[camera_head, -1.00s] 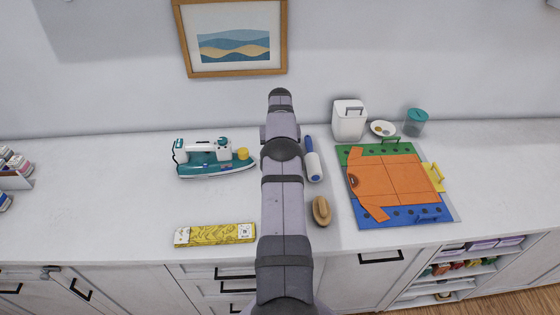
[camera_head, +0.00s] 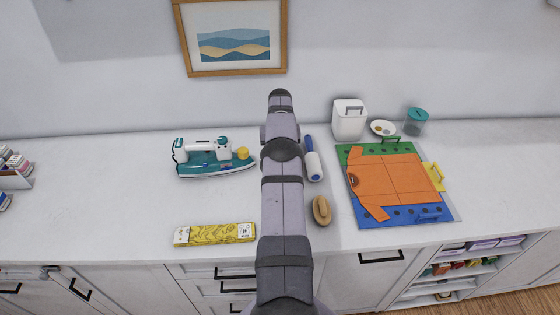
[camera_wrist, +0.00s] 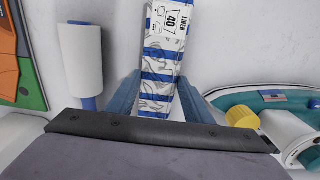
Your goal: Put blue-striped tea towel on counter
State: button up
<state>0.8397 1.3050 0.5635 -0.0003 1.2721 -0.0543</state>
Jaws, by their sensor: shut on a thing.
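The blue-striped tea towel (camera_wrist: 158,79) is a narrow white and blue folded bundle with a printed linen label in the wrist view. My gripper (camera_wrist: 159,98) is shut on it, with a blue-grey finger on each side. Whether the towel touches the counter is not clear. In the head view my own arm hides both the towel and my gripper. The white counter (camera_head: 110,205) runs along the wall in the head view.
A teal iron (camera_head: 215,162) stands left of my arm, with a yellow patterned packet (camera_head: 215,233) in front. A lint roller (camera_head: 313,160), brush (camera_head: 321,210) and folding board with an orange garment (camera_head: 395,180) lie to the right. The counter's left stretch has free room.

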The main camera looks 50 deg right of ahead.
jog(key=shift+f+b, duration=0.3)
jog(key=shift+f, duration=0.2)
jog(key=o, duration=1.2)
jog(key=shift+c, duration=0.2)
jog(key=shift+r+b, duration=1.2)
jog(key=shift+r, duration=2.5)
